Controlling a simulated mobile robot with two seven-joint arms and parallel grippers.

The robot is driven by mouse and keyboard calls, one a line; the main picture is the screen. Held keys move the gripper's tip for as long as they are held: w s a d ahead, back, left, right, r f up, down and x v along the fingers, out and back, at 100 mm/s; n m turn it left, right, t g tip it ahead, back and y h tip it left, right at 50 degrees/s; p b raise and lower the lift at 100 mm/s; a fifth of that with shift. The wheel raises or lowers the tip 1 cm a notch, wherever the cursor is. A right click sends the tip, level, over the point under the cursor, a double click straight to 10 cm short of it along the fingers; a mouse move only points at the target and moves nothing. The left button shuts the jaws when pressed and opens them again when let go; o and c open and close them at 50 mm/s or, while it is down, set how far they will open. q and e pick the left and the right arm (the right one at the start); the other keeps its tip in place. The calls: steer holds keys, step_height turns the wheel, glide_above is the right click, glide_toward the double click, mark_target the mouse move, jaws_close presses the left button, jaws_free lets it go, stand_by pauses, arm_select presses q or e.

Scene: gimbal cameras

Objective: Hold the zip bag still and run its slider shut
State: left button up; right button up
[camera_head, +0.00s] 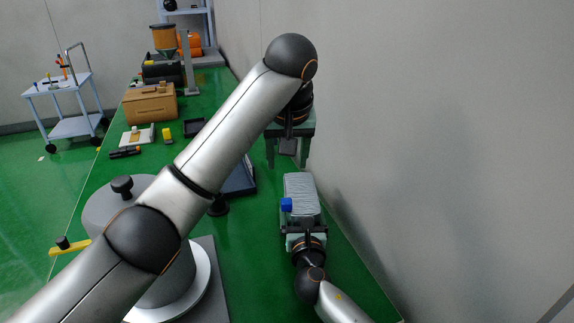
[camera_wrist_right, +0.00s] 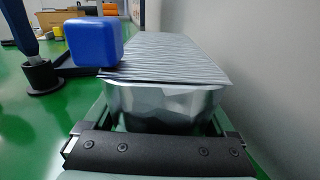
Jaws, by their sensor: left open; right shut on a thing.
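The zip bag (camera_head: 301,188) is a silver-grey block with a ribbed top, lying on the green bench near the wall. Its crinkled near end shows in the right wrist view (camera_wrist_right: 165,103). The blue slider (camera_head: 286,205) is at the bag's left edge, towards the near end; it looms large in the wrist view (camera_wrist_right: 95,41). My right gripper (camera_head: 303,234) is shut on the near end of the bag, a finger on each side. My left gripper (camera_head: 288,158) is open and points down, beyond the bag's far end and apart from it. My left arm hides part of the bench.
The wall (camera_head: 420,120) runs close along the right of the bag. A dark tray (camera_head: 238,178) and a small black holder (camera_head: 218,207) stand to the left. A large grey drum (camera_head: 108,207) is further left. A brown case (camera_head: 150,104) and several tools lie farther back.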

steer(key=o, duration=0.9)
